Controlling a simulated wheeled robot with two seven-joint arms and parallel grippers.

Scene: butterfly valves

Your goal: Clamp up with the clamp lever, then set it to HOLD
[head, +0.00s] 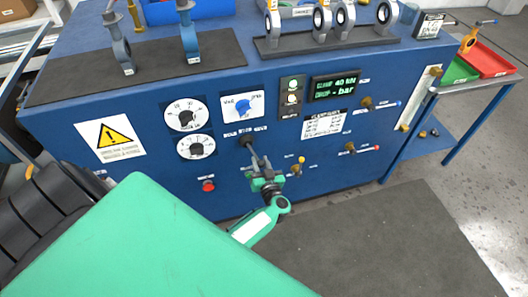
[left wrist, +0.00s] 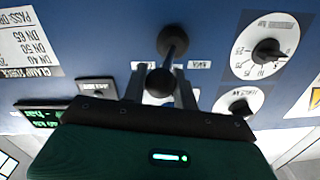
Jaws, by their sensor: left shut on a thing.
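The clamp lever (head: 253,151) is a dark rod on a round black boss on the blue front panel. It points out from the panel, down and to the right in the head view. In the left wrist view its black ball knob (left wrist: 160,82) sits between the two fingers. My left gripper (head: 264,176) is shut on the lever at its knob end; it also shows in the left wrist view (left wrist: 160,92). Small labels (head: 246,132) sit just above the lever, too small to read. My right gripper is not in view.
A green-lettered display (head: 335,86) reads about 40 kN. Two white dials (head: 187,115) and a blue selector knob (head: 242,106) are nearby. A red button (head: 208,186) and a small brass valve (head: 297,170) flank the gripper. Valve discs (head: 343,18) stand on top of the bench.

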